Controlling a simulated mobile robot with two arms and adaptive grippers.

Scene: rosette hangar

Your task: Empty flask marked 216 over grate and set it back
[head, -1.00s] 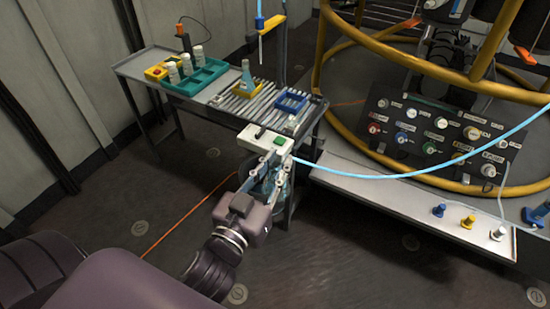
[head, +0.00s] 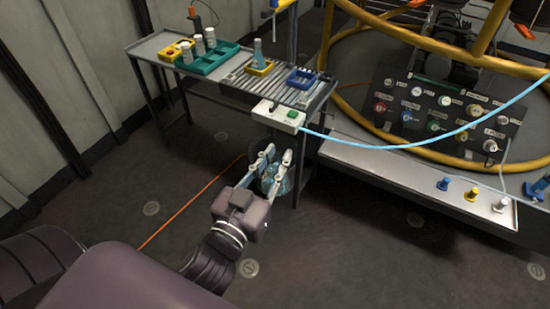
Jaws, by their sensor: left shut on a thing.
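My left gripper (head: 276,161) is in front of the table's near edge, below the white power strip. It is shut on a bluish, glassy thing (head: 276,182) that looks like a flask. The fingers partly hide it, and I cannot read a mark or tell its tilt. The slatted grate (head: 266,83) forms part of the table top. Another bluish flask (head: 258,55) stands upright in a yellow holder (head: 259,69) on the grate. The blue holder (head: 301,79) to its right looks empty. My right gripper is not in view.
A green rack (head: 214,63) with several white bottles is at the table's left. A white power strip (head: 278,116) with a light-blue cable (head: 385,146) is at the table's front. A control panel (head: 440,118) and yellow rails are on the right. The floor at left is mostly clear.

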